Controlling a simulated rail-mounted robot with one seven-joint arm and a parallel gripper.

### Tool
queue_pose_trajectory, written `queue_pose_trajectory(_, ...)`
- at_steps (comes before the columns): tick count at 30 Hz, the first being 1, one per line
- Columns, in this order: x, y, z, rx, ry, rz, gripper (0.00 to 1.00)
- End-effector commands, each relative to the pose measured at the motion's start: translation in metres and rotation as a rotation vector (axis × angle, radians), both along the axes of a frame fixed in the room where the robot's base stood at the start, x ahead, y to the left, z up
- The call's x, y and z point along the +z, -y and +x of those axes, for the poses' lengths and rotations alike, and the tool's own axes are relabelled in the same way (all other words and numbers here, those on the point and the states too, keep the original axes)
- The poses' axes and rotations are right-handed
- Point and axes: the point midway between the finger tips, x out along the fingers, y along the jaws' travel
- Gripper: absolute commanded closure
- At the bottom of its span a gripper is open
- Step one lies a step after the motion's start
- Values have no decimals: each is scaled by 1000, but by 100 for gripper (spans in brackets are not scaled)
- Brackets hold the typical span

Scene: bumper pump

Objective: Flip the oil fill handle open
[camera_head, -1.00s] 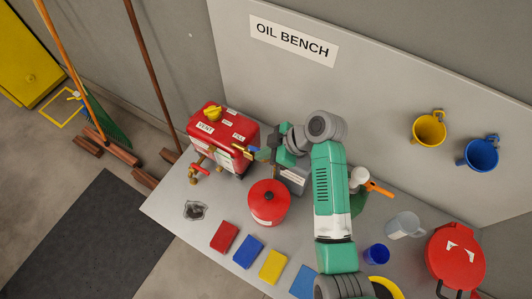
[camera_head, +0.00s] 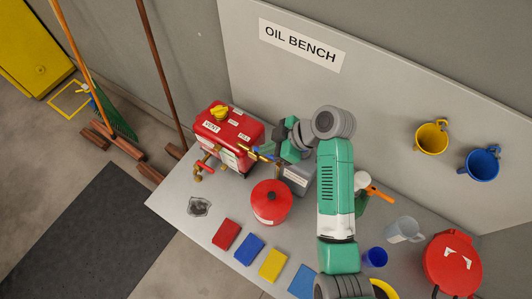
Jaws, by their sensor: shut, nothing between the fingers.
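A red oil tank (camera_head: 231,128) stands at the back left of the bench. White labels on its top read VENT and FILL, and a yellow knob (camera_head: 219,113) sits near the VENT label. The oil fill handle cannot be made out clearly beside the FILL label. Small yellow and dark parts show between the tank's right side and my wrist. My gripper (camera_head: 262,152) is at the tank's right side, shut and empty. Its fingertips are small and partly mixed with these parts, so contact with the tank is unclear.
A red valve handle (camera_head: 205,167) is on the tank's front. A red round can (camera_head: 271,202) stands close below my gripper. A grey box (camera_head: 298,178) is beside my wrist. Coloured cloths, including a red one (camera_head: 227,233), line the front edge. Mugs hang on the back panel.

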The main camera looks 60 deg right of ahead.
Motion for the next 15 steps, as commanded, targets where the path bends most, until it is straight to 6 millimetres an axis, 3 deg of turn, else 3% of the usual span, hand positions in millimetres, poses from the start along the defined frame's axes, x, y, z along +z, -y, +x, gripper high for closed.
queue_pose_trajectory(6, 27, 26, -1, 3, 0, 1, 100)
queue_pose_trajectory(15, 39, 35, -1, 6, -2, 2, 100)
